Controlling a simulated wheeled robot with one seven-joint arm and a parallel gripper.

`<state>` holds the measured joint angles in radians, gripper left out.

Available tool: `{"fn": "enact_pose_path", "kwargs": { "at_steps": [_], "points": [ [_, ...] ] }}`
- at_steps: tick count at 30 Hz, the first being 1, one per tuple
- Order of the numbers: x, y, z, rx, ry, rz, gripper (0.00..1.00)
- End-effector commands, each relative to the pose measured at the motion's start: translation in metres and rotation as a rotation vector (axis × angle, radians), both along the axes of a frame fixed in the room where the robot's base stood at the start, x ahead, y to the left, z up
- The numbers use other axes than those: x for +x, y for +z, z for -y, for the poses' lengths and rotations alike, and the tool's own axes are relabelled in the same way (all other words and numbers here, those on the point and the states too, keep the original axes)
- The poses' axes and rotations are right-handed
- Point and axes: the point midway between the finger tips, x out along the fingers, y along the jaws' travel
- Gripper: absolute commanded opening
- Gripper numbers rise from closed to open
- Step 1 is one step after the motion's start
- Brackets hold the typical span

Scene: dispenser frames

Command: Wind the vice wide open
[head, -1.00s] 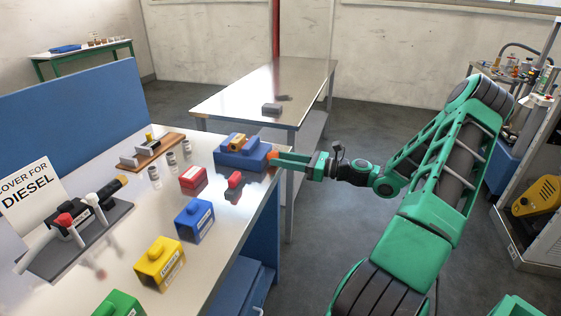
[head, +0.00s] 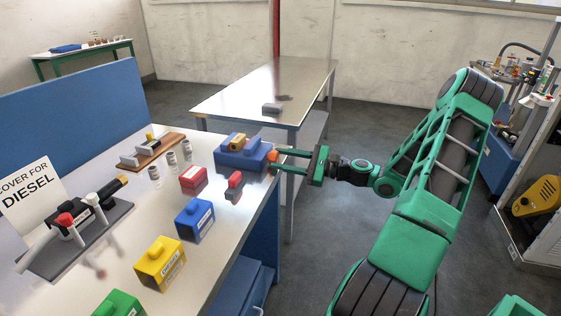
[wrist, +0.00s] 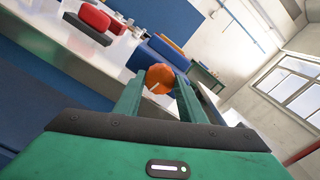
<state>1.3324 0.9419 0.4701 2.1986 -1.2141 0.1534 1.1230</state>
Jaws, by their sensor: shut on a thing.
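The blue vice (head: 232,157) sits at the far right corner of the steel bench, with a yellow-orange piece (head: 236,140) at its jaws. Its orange knob (head: 272,155) sticks out on the right side, past the bench edge. My gripper (head: 277,161) reaches in from the right and is shut on this knob. In the wrist view the orange knob (wrist: 160,77) sits between the two green fingers, with the blue vice (wrist: 168,52) behind it. The gap between the vice jaws is too small to judge.
A red block (head: 193,176), a small red piece (head: 234,181), a blue block (head: 195,220) and a yellow block (head: 160,263) stand on the bench. Small grey cylinders (head: 171,158) stand behind. A second steel table (head: 270,85) is beyond.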

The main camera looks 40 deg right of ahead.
Motion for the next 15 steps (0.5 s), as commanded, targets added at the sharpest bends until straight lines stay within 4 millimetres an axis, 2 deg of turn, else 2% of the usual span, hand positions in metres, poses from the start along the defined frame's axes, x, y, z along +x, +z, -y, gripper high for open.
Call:
{"fn": "enact_pose_path", "kwargs": {
  "at_steps": [15],
  "points": [
    [-0.0007,-0.0010,0.0006,-0.059,-0.001,0.044,0.14]
  ]
}}
